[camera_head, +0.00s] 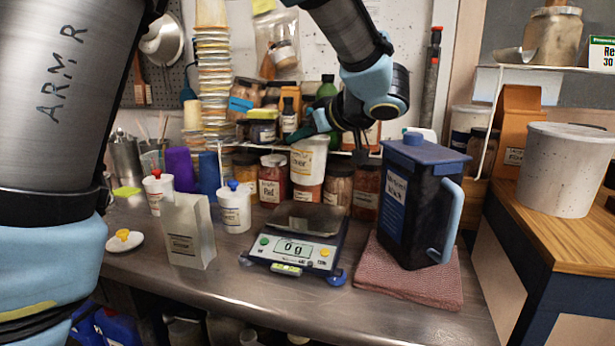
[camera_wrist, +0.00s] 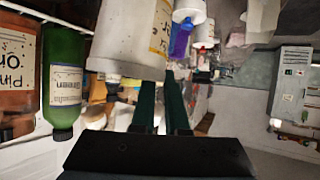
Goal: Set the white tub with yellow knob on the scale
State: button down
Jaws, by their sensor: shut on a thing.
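My gripper (camera_head: 303,135) is shut on the rim of a white tub with a yellow label (camera_head: 309,158), holding it in front of the back shelf, behind the scale. In the wrist view the tub (camera_wrist: 122,38) hangs at the tips of my fingers (camera_wrist: 160,88). No knob shows on this tub. A white lid with a yellow knob (camera_head: 124,240) lies on the counter at the far left. The scale (camera_head: 296,247) stands mid-counter, reads 0 g, and its dark pan (camera_head: 306,216) is empty.
White tubs with a red knob (camera_head: 157,190) and a blue knob (camera_head: 235,207) and a pale bag (camera_head: 188,231) stand left of the scale. A dark blue jug (camera_head: 418,200) stands on a folded pink cloth (camera_head: 378,283) at right. Several jars line the back.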

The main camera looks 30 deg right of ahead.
aim_at(308, 213)
jog(key=k, duration=0.95)
